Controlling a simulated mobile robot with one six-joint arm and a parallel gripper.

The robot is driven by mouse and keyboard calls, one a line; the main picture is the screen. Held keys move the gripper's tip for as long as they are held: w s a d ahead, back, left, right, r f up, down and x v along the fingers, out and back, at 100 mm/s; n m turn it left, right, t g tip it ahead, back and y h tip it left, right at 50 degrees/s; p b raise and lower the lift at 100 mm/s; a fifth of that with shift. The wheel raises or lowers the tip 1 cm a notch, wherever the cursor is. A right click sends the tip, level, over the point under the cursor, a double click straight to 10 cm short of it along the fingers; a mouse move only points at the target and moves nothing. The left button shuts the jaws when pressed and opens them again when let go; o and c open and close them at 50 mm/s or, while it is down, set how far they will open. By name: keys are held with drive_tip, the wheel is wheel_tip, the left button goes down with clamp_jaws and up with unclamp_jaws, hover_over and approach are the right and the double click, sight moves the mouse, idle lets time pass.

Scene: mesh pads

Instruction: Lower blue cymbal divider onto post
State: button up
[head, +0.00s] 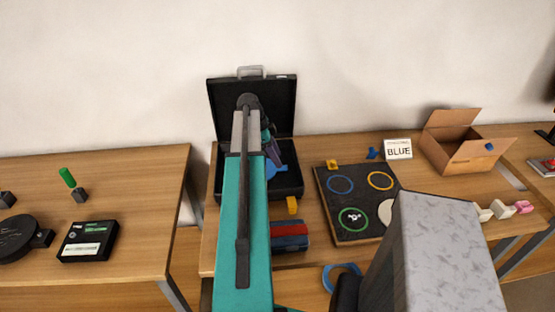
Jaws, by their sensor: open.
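My teal arm reaches forward over the open black case (225,108). My gripper (272,152) is partly in view at the arm's far end, open, over the case; the arm hides much of it. A blue piece (276,170) shows just below it in the case; whether it touches the gripper, and whether it is the cymbal divider, I cannot tell. I cannot make out a post with certainty.
A dark board (349,206) with blue, yellow, green and white rounds lies right of the case. A red and blue block (290,236) lies in front of the case. An open cardboard box (462,148) stands at right. A second table (135,200) is at left, across a gap.

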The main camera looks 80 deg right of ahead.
drive_tip(key=b+v, duration=0.3)
drive_tip(key=v, duration=0.9)
idle(1.1)
